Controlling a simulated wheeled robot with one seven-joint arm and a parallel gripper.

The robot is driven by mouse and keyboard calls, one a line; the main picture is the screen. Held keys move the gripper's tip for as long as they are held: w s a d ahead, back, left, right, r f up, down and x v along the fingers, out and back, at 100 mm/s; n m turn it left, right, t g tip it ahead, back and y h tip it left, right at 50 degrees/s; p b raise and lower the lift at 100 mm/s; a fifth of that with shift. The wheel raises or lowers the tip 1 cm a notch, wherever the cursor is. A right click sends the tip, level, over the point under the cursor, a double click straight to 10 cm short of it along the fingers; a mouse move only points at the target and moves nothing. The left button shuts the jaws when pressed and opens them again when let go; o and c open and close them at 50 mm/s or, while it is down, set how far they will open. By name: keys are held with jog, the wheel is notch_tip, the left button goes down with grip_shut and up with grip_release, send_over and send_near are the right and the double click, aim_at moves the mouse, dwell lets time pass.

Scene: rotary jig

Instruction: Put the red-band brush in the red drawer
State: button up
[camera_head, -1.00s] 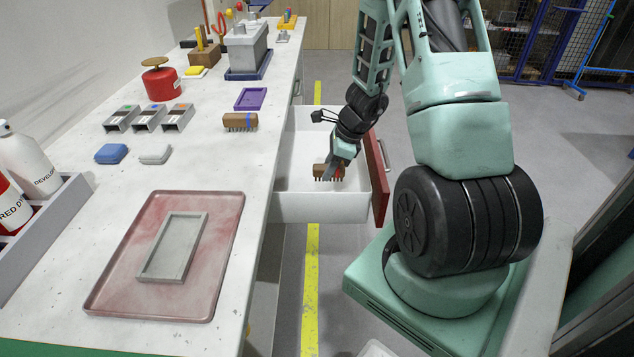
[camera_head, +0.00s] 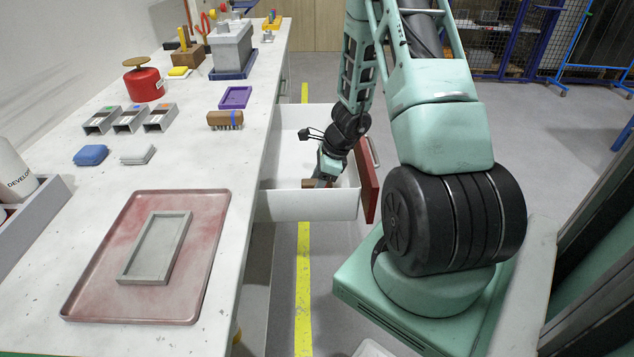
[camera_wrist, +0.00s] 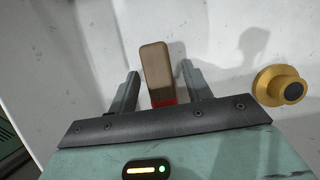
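The red-band brush (camera_wrist: 157,72) has a brown wooden back and a red band near my palm. It lies inside the red drawer (camera_head: 305,206), which is pulled out, white inside with a red front. In the head view only a bit of the brush (camera_head: 308,183) shows beside my gripper (camera_head: 318,182), which is low in the drawer behind its near wall. In the wrist view my gripper (camera_wrist: 160,80) has one finger on each side of the brush, with narrow gaps showing, so it looks open around it. The bristles are hidden.
A blue-band brush (camera_head: 225,119) lies on the worktop near the edge above the drawer. A purple tray (camera_head: 235,97) lies behind it. A yellow knob-like thing (camera_wrist: 280,86) shows right of my fingers. A reddish tray (camera_head: 88,292) holds a grey frame (camera_head: 155,247).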

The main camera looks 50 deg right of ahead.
jog(key=p+v, duration=0.3)
jog(key=v, duration=0.9)
jog(key=shift+r+p, duration=0.15)
jog(key=shift+p, duration=0.15)
jog(key=shift+a, duration=0.15)
